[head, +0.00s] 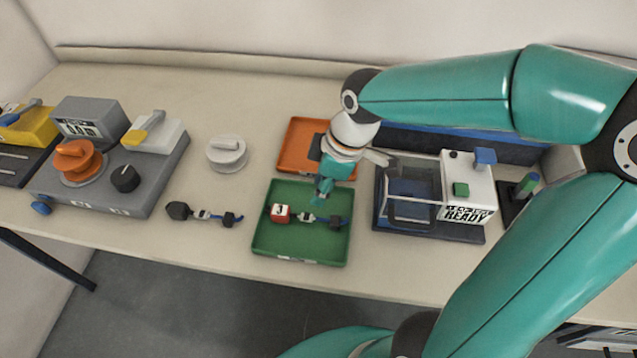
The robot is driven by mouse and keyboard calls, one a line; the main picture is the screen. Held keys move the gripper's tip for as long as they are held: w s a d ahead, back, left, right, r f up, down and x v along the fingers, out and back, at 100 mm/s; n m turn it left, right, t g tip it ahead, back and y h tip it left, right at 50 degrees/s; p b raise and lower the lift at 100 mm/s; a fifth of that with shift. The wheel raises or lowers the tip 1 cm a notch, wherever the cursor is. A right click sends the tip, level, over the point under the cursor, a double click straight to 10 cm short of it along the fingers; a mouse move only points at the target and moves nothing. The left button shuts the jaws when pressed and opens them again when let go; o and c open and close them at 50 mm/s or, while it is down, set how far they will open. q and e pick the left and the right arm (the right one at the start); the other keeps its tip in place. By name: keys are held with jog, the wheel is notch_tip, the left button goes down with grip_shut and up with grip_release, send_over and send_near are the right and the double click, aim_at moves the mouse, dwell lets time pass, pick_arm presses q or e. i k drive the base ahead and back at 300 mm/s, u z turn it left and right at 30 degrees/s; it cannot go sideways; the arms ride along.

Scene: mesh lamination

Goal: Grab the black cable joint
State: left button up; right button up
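A black cable joint (178,210) lies on the bench left of the green tray, with a short blue cable and a small black end piece (229,219). A second cable joint, with a red and white block (279,213), a blue cable and a black end piece (334,222), lies in the green tray (300,248). My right gripper (320,198) points down over the green tray, close above the middle of that second joint. Its fingers are small and partly merged with the background, so I cannot tell whether they are open or touching it. My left gripper is not in view.
An orange tray (294,150) is behind the green one. A clear-lidded machine labelled READY (467,205) stands to the right. A white round-knobbed item (227,152) and a grey machine with an orange spool (76,160) are to the left. The bench's front left is fairly clear.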

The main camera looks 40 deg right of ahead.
aim_at(178, 210)
jog(key=k, duration=1)
